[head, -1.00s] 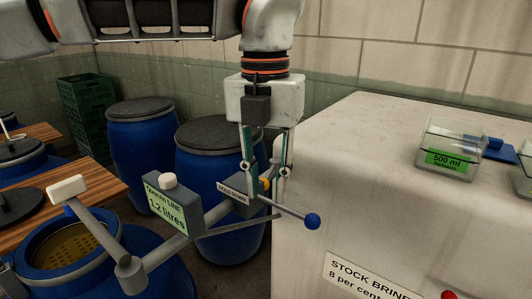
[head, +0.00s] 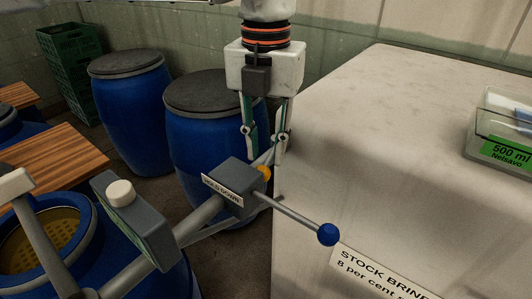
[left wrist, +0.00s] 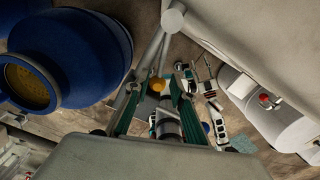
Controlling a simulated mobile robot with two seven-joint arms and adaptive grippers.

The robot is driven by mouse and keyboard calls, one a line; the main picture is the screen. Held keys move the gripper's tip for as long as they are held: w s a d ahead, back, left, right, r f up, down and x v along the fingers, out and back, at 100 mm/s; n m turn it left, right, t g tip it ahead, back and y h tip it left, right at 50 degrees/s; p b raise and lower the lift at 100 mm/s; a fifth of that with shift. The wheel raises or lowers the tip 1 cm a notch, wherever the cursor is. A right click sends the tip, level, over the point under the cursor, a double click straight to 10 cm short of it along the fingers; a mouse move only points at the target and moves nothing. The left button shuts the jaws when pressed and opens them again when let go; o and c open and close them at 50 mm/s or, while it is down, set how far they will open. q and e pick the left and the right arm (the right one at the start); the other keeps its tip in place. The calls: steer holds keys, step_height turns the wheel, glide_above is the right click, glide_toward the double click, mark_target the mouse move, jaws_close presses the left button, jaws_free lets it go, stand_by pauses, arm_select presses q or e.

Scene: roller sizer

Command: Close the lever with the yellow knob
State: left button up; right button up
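The yellow knob (head: 264,172) shows just behind the grey box (head: 232,187) labelled "HOLD DOWN", which hides part of it and most of its lever. My left gripper (head: 265,156) points down from above, its two fingertips apart, just above and behind the knob. In the left wrist view the yellow knob (left wrist: 158,84) appears beyond and between the two green fingers (left wrist: 154,105). No grip on the knob is visible. I cannot make out my right gripper in either view.
A rod with a blue ball (head: 328,234) sticks out right from the box, near a pale block (head: 370,150). A grey box with a white knob (head: 121,193) and a white-handled lever (head: 15,185) stand at left. Blue barrels (head: 132,115) stand behind.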

arm_select(q)
steer(key=shift+f, duration=0.95)
jaws_close()
steer(key=shift+w, duration=0.1)
arm_select(e)
steer(key=shift+w+d+r, duration=0.2)
steer(key=shift+w+r, duration=0.1)
steer(key=shift+w, duration=0.45)
arm_select(q)
steer(key=shift+f, duration=0.1)
arm_select(e)
steer(key=shift+s, duration=0.1)
